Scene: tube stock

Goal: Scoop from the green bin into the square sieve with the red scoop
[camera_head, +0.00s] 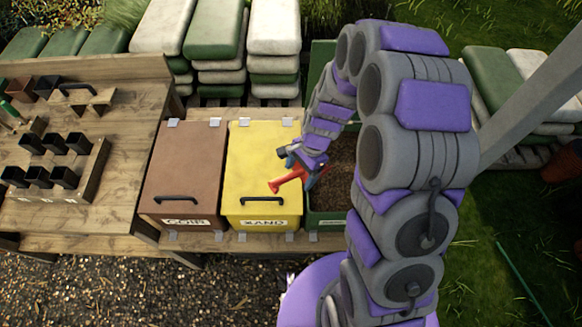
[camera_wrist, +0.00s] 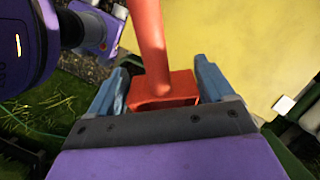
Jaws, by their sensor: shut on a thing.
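My gripper (camera_head: 302,166) is shut on the red scoop (camera_head: 287,184) above the line between the yellow bin and the green bin. In the wrist view the red scoop (camera_wrist: 152,45) sits between the blue fingers of my gripper (camera_wrist: 163,88). The scoop's far end is out of that view, and I cannot tell whether it holds anything. The green bin (camera_head: 326,222) is open, with its green lid (camera_head: 320,58) raised behind it. Brown loose material (camera_head: 335,185) lies inside, partly hidden by my arm. I cannot make out a square sieve in either view.
A shut yellow bin (camera_head: 262,165) and a shut brown bin (camera_head: 184,165) stand left of the green bin. A wooden bench (camera_head: 112,185) at left bears a rack of black pots (camera_head: 65,175). Stacked sacks (camera_head: 275,30) stand behind. Grass lies at right.

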